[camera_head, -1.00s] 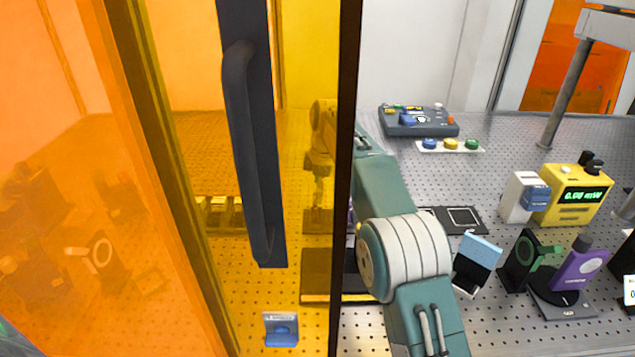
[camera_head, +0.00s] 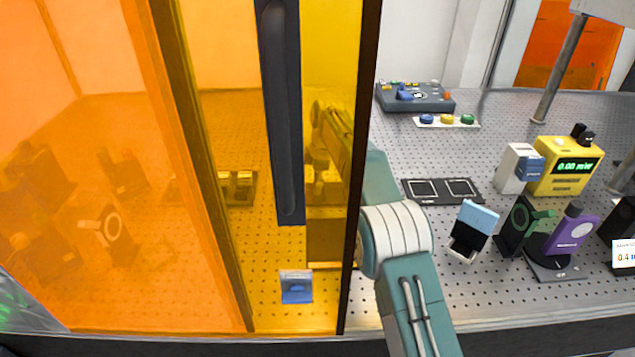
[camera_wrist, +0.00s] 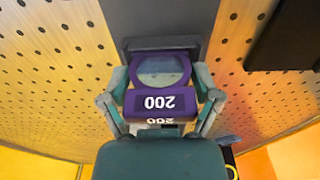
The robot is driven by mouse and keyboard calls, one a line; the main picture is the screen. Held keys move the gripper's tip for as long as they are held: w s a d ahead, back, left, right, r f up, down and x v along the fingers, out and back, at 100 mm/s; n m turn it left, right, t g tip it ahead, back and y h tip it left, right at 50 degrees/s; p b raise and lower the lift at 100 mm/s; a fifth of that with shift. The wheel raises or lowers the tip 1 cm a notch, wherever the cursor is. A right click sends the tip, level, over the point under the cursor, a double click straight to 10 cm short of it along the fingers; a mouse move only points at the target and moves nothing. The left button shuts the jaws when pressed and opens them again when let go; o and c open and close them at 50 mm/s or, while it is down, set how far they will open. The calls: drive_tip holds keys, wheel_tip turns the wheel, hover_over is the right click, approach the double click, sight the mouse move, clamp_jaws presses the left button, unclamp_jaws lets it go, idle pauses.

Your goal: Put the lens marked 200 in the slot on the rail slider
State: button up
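In the wrist view, the purple lens (camera_wrist: 160,101) has a clear round glass and a label reading 200, which appears upside down. My gripper (camera_wrist: 161,88) has its two teal fingers against the left and right sides of the purple holder. A dark crosspiece (camera_wrist: 160,43), perhaps the rail slider, lies right beyond the lens at the end of a grey strip (camera_wrist: 160,18). I cannot tell whether the lens touches it, and no slot is clearly visible. In the head view, my forearm reaches behind the yellow panel, and the lens cannot be made out.
The yellow panel (camera_head: 330,60) and an orange panel (camera_head: 110,180) cover the left, with a dark handle (camera_head: 281,120). A blue block (camera_head: 296,287) stands behind the yellow one. At right are a two-square tray (camera_head: 441,190), several optic mounts and a yellow meter (camera_head: 566,166).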

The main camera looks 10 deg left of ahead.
drive_tip(key=shift+f, duration=0.1)
drive_tip(key=shift+a+r, duration=0.2)
drive_tip(key=shift+r, duration=0.95)
drive_tip(key=shift+c, duration=0.3)
drive_tip(key=shift+d+r, duration=0.1)
drive_tip(key=shift+r, duration=1.85)
drive_tip(key=shift+r, duration=0.1)
